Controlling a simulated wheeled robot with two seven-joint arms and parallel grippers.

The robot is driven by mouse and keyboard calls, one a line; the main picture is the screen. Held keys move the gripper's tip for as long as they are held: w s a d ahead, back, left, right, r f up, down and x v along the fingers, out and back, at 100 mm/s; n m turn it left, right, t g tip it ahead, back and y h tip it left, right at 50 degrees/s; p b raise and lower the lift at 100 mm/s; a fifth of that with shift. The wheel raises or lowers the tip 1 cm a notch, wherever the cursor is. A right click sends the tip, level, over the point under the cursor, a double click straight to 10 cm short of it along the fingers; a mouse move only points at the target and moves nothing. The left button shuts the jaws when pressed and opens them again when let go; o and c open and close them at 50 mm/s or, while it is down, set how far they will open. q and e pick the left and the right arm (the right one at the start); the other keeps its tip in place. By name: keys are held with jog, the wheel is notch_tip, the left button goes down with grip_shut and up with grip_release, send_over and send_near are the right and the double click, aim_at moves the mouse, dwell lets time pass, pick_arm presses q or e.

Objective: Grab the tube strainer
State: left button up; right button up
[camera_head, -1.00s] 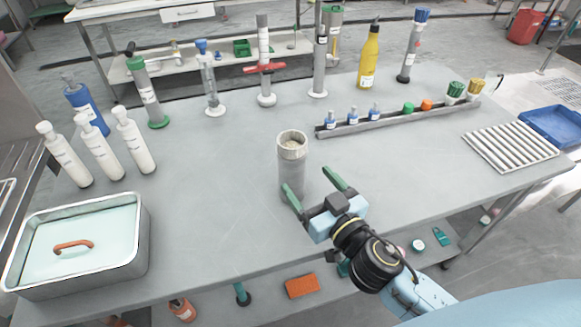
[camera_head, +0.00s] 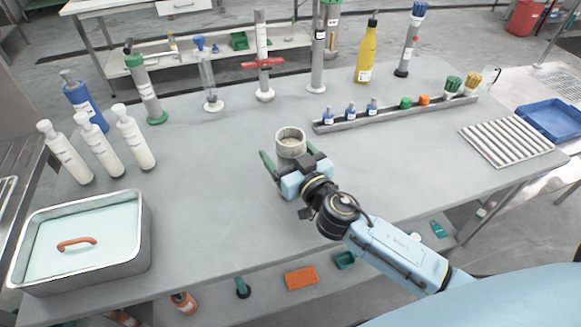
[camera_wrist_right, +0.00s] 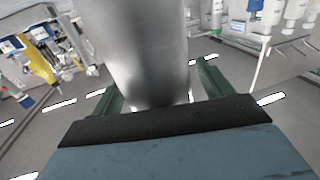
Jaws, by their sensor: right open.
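The tube strainer (camera_head: 290,142) stands upright on the grey table, near its middle. It is a grey metal cylinder with a pale ring at its open top. My right gripper (camera_head: 287,158) is open, with its green fingers on either side of the cylinder. The gripper body hides the lower part of the tube. In the right wrist view the metal tube (camera_wrist_right: 150,50) fills the space between the two green fingers (camera_wrist_right: 160,88). I cannot tell whether the fingers touch it. My left gripper is not in view.
White bottles (camera_head: 92,142) are on the left. A rack with small bottles (camera_head: 395,114) and a ribbed metal plate (camera_head: 507,141) are to the right. Tall cylinders line the back. The table's front centre is clear.

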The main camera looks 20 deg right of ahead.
jog(key=c, duration=1.2)
jog(key=shift+c, duration=0.3)
jog(key=shift+r, duration=0.15)
